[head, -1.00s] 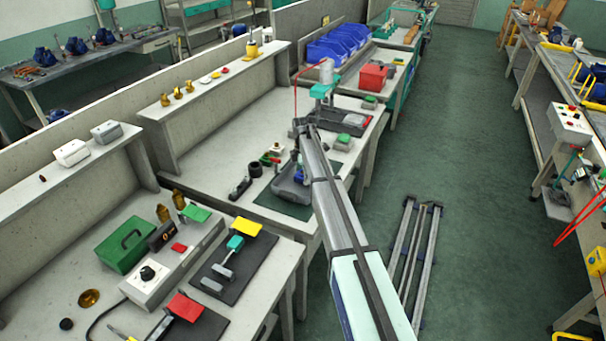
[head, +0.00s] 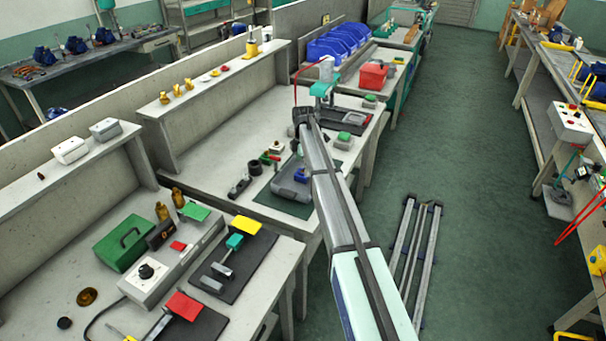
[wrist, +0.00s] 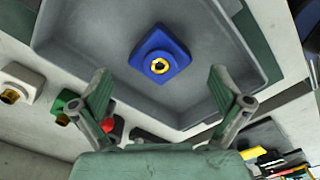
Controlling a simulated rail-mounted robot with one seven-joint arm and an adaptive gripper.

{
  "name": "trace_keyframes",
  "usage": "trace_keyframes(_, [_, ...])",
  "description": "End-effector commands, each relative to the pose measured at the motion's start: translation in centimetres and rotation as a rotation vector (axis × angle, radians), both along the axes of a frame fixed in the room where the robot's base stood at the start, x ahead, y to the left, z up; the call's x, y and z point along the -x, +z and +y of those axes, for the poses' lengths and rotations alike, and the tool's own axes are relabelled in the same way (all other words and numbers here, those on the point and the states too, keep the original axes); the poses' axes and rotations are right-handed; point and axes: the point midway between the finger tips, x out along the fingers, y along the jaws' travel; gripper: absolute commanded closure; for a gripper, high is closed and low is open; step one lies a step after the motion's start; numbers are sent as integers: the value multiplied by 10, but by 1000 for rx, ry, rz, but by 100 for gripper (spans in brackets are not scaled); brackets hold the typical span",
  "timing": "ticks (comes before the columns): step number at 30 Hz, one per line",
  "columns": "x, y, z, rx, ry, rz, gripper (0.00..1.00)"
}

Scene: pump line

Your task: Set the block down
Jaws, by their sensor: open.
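A blue block (wrist: 160,55) with a brass-ringed hole on its top sits on the floor of a grey tray (wrist: 85,50) in the wrist view. In the head view the block (head: 300,174) shows as a small blue patch in the tray (head: 288,190), partly covered by my arm. My gripper (wrist: 158,85) is open, its two green fingers wide apart and empty. The block lies beyond the fingertips, and no finger touches it. In the head view my gripper is hidden behind my arm.
A white block (wrist: 22,78) and a green block (wrist: 66,106) with brass fittings stand outside the tray. A red object (wrist: 108,124) is near the left finger. A teal-headed press (head: 322,90) stands on the bench behind.

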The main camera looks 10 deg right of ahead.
Motion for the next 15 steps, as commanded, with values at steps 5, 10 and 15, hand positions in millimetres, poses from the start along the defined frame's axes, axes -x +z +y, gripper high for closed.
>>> trace_keyframes(5, [-1, 35, 0, 0, 0, -3, 0])
trace_keyframes(10, [-1, 64, 0, 0, 0, -2, 0])
trace_keyframes(15, [0, 82, 0, 0, 0, -1, 0])
